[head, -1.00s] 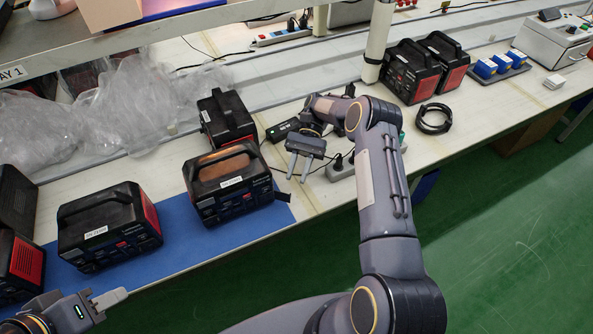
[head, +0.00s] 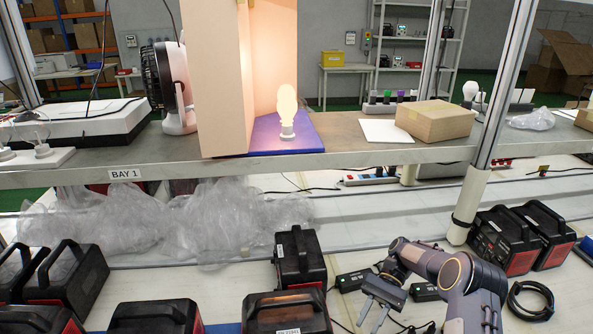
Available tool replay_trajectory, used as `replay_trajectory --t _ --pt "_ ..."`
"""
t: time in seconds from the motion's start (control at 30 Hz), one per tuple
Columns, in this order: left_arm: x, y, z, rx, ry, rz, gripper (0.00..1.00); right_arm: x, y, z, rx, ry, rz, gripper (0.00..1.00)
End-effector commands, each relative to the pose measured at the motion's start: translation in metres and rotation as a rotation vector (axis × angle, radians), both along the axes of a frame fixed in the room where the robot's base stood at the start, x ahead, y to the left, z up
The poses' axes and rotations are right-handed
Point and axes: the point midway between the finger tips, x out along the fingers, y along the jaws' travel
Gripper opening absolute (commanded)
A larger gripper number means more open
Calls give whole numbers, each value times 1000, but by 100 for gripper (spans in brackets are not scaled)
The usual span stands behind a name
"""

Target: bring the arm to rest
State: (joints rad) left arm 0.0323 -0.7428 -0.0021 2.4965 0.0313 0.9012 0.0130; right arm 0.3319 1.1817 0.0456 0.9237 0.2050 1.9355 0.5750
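My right arm comes in from the lower right, over the lower bench. Its gripper (head: 371,316) points down toward the bench, with its two fingers apart and nothing visible between them. A black power station (head: 300,258) stands to the left of this gripper, apart from it. Another black power station (head: 287,314) stands nearer, cut off by the bottom edge. My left arm and gripper are out of view.
Several more power stations (head: 66,283) stand at left, and two (head: 507,240) at right beside a coiled black cable (head: 530,300). A shelf (head: 350,152) crosses above the bench, carrying a lit bulb (head: 287,112) and a cardboard box (head: 435,121). Plastic wrap (head: 190,225) lies behind.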

Motion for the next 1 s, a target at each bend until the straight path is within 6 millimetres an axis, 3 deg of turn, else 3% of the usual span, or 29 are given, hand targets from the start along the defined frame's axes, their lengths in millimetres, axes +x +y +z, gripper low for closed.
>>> replay_trajectory --t 0.13,0.27,0.5,0.73,1.0 --pt "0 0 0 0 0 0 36 -4 -5 50 -37 -152 4 26" --pt "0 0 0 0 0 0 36 -21 -8 103 -79 -342 16 26" --pt "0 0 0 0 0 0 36 -78 -5 175 -156 -705 56 26" --pt "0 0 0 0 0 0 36 -149 3 208 -230 -1051 108 26" --pt "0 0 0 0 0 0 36 -219 17 200 -313 -1418 175 26"
